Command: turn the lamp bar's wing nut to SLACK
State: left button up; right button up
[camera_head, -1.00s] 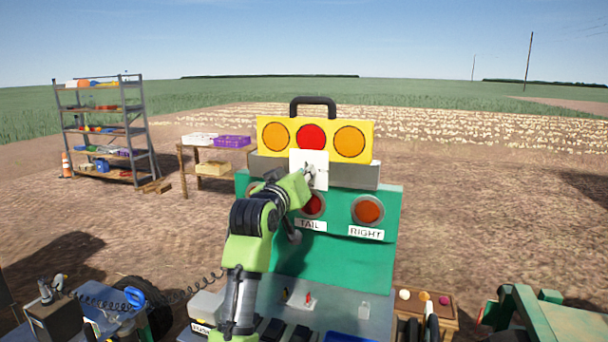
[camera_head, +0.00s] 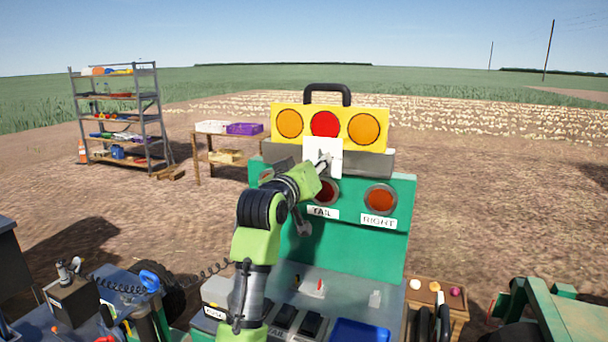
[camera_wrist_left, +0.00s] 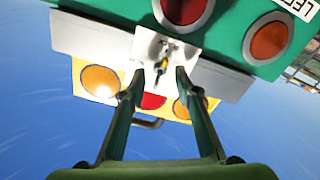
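The lamp bar (camera_head: 378,110) is yellow with two orange lamps and a red one between them, and a black handle on top. It sits on a grey bracket (camera_head: 379,163) above the green panel. A white plate (camera_head: 335,168) is fixed at the bar's front. In the left wrist view the small wing nut (camera_wrist_left: 162,63) shows on the white plate (camera_wrist_left: 183,37), dark with a yellowish part. My left gripper (camera_head: 325,167) is at the plate. Its fingers (camera_wrist_left: 160,72) are apart, on either side of the nut; contact cannot be told. Any SLACK marking is unreadable. My right gripper is not in view.
The green panel (camera_head: 350,241) carries lamps labelled TAIL and RIGHT, close below my left gripper. A grey switch box (camera_head: 345,293) is at the bottom. A crate (camera_head: 460,312) stands right of it. A shelf (camera_head: 162,118) and wooden table (camera_head: 205,160) stand farther back left.

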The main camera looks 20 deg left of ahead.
pick_arm(q)
jog(key=s, duration=1)
jog(key=shift+a, duration=0.2)
